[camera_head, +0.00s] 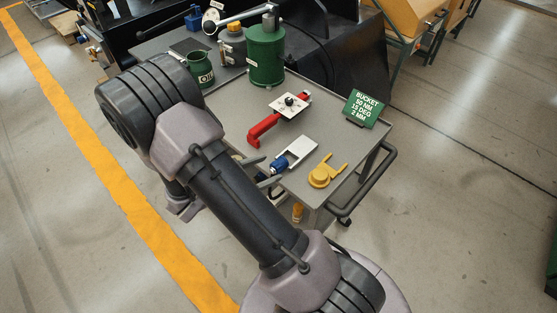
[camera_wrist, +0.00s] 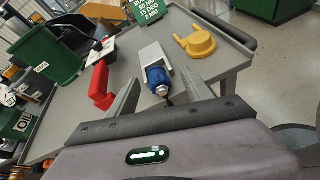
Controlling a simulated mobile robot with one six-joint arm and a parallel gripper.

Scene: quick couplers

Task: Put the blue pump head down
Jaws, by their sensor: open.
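The blue pump head (camera_head: 280,164) lies on the grey cart top (camera_head: 333,139), at the near end of a pale flat bracket (camera_head: 299,151). In the wrist view the pump head (camera_wrist: 158,77) shows a blue body with a silver and dark end pointing toward me. My gripper (camera_head: 263,171) is at the cart's near edge, close to the pump head. In the wrist view my gripper (camera_wrist: 160,76) is open, with one finger on each side of the pump head and a visible gap to each. Whether the pump head rests on the bracket or only against it, I cannot tell.
A red handle (camera_head: 263,129) lies left of the pump head and a yellow cap (camera_head: 320,177) to its right. A white plate with a black knob (camera_head: 289,104), a green sign (camera_head: 364,108), a green canister (camera_head: 266,57) and an oil jug (camera_head: 200,70) stand farther back.

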